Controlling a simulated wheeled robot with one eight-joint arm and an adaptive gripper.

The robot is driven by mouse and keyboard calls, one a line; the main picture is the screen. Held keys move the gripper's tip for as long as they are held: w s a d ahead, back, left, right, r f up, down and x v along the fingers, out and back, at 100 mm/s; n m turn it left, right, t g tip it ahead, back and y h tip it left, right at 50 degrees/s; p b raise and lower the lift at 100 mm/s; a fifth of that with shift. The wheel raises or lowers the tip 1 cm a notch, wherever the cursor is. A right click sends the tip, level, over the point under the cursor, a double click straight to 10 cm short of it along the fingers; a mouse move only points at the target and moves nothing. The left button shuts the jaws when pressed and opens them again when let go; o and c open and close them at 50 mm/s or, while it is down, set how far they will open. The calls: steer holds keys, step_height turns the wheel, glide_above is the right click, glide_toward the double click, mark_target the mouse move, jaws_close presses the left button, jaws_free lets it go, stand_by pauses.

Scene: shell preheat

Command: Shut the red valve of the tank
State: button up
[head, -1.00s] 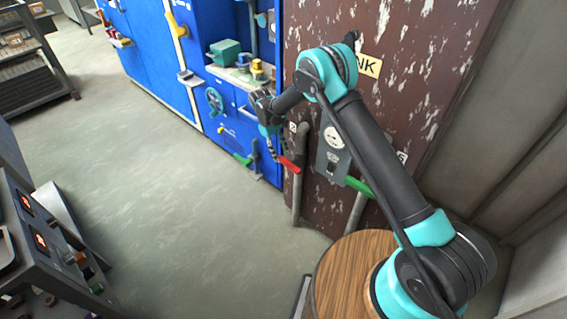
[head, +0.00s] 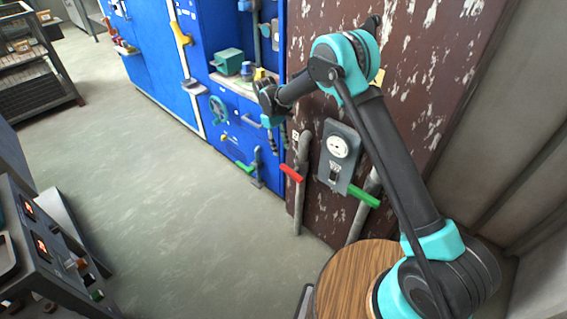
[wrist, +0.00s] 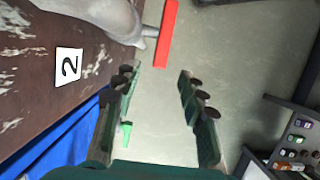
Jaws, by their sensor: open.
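The red valve handle (head: 291,173) sits on a grey pipe (head: 298,210) at the left front of the rusty brown tank (head: 415,100). In the head view the handle lies across the pipe, sticking out mostly to the left. In the wrist view the red bar (wrist: 168,35) is beyond the fingertips, at the top of the picture, beside the grey pipe. My gripper (head: 278,142) points down, above and slightly left of the handle. In the wrist view its fingers (wrist: 158,78) are apart with nothing between them, and do not touch the bar.
A green handle (head: 364,195) on another pipe and a gauge panel (head: 340,155) are right of the red one. A blue cabinet (head: 235,110) with a wheel (head: 217,110) and a green lever (head: 243,167) stands left. The floor (head: 150,210) in front is clear.

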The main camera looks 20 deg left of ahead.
mark_target(285, 167)
step_height(285, 167, up, 7)
steer(key=s+d+t+y, duration=0.1)
steer(key=s+d+y, duration=0.1)
steer(key=d+y, duration=0.1)
steer(key=f, duration=1.7)
steer(key=shift+w+a, duration=0.1)
steer(key=shift+w, duration=0.15)
steer(key=shift+c, duration=0.3)
jaws_close()
